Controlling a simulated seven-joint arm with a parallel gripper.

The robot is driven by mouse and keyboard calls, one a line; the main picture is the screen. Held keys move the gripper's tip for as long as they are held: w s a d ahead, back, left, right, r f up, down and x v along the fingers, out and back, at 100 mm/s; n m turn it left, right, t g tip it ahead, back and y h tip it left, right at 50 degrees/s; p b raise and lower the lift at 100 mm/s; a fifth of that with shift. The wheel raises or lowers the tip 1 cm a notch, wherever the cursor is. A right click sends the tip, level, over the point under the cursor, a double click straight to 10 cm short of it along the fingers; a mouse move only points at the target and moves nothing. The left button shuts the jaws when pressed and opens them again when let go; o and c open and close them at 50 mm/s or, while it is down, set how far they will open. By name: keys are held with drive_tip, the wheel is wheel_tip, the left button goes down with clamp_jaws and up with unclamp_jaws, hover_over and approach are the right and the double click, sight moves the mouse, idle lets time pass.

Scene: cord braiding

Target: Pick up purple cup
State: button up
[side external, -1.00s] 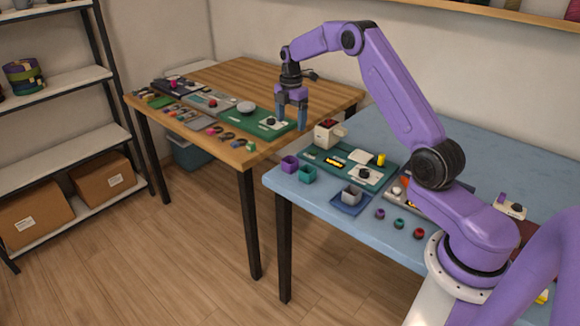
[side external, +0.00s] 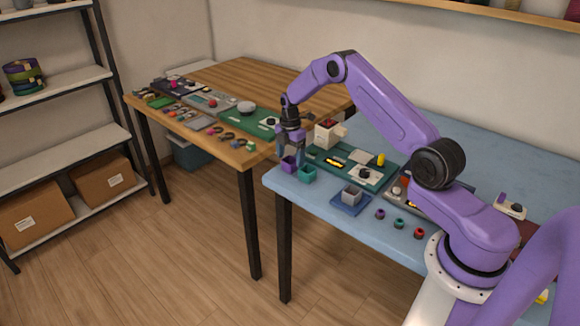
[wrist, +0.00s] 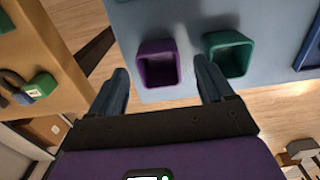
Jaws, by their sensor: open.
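The purple cup (side external: 288,164) stands at the near left corner of the blue table, just left of a teal cup (side external: 307,174). In the wrist view the purple cup (wrist: 158,66) is empty inside and lies between and beyond my two fingertips. The teal cup (wrist: 228,54) sits close to its right, near my right finger. My gripper (side external: 289,153) is open, pointing down just above and around the purple cup in the side view. It also shows in the wrist view (wrist: 163,84), with nothing held. Whether a finger touches the cup, I cannot tell.
A wooden table (side external: 262,80) stands to the left, across a narrow gap.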

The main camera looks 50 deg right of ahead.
drive_tip(key=shift+f, duration=1.4)
drive_tip(key=c, duration=1)
drive_tip(key=shift+c, duration=0.2)
drive_tip(key=shift+r, duration=0.15)
